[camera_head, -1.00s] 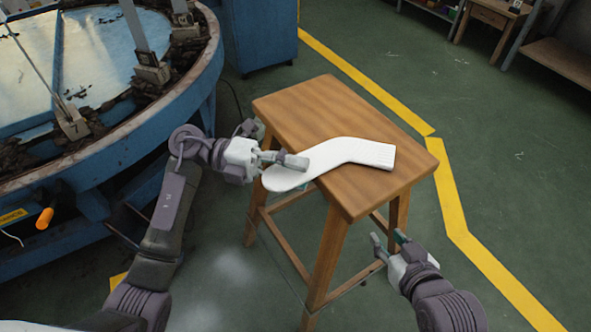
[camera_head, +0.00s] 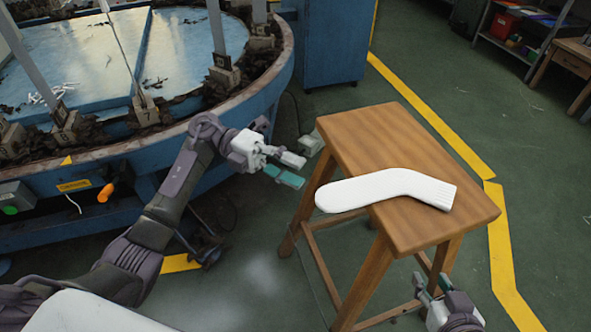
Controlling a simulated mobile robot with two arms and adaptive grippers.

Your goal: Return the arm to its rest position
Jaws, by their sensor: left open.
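A white sock (camera_head: 388,187) lies on the wooden stool (camera_head: 370,140), its rounded toe end sticking out past the stool's left edge. My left gripper (camera_head: 292,169) is open and empty, to the left of the sock's toe and apart from it, beside the stool. My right gripper (camera_head: 430,288) is low at the bottom right, in front of the stool's right side and apart from the sock. Its fingers look spread with nothing between them.
A large round blue machine (camera_head: 150,140) with upright posts stands at the left, close to my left arm. A blue cabinet (camera_head: 335,40) stands behind the stool. Yellow floor lines (camera_head: 430,115) run past the stool's right. A shelf (camera_head: 515,40) is at the far right.

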